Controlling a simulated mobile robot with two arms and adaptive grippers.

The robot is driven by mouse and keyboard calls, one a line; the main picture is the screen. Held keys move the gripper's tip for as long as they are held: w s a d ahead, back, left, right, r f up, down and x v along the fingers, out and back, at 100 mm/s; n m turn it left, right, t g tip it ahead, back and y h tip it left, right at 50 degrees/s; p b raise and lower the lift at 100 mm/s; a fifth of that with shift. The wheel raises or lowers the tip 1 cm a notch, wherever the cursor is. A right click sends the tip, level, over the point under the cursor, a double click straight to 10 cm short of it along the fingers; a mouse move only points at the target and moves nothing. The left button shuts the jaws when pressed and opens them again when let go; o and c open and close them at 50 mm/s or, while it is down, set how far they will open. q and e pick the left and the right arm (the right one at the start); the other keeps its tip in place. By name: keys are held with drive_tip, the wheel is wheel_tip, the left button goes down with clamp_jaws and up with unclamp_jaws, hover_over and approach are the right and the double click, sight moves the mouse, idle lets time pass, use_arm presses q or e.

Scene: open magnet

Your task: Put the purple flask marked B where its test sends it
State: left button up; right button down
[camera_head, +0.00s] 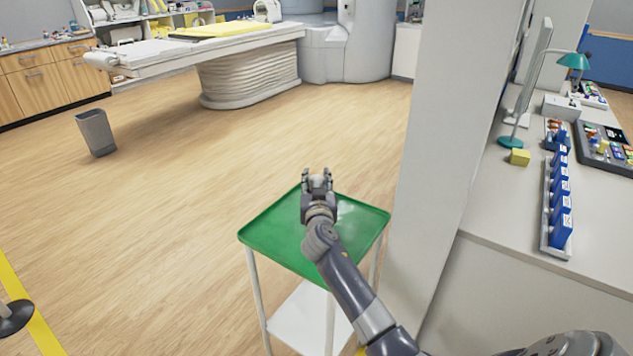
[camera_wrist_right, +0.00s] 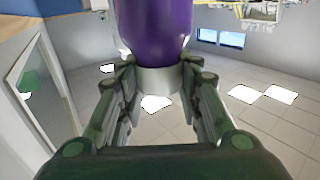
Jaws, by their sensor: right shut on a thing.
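My right gripper (camera_head: 318,178) is over the green tray of a small cart (camera_head: 277,238) in the head view. Its fingers are shut on the purple flask (camera_wrist_right: 154,28), which shows large at the top of the right wrist view. A pale grey band of the flask lies between the fingers. In the head view the gripper hides the flask, and I cannot tell whether it touches the tray. No letter B is visible on it. My left gripper is not in view.
The green tray looks otherwise bare. A pillar (camera_head: 445,120) stands right of it, then a counter (camera_head: 505,215) with a row of blue holders (camera_head: 561,195), a yellow block (camera_head: 520,157) and a teal lamp (camera_head: 573,61). A grey bin (camera_head: 96,132) stands on open floor.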

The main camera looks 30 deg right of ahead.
drive_tip(key=shift+f, duration=0.15)
drive_tip(key=c, duration=1.1)
unclamp_jaws()
drive_tip(key=b+v, duration=0.1)
drive_tip(key=v, duration=1.1)
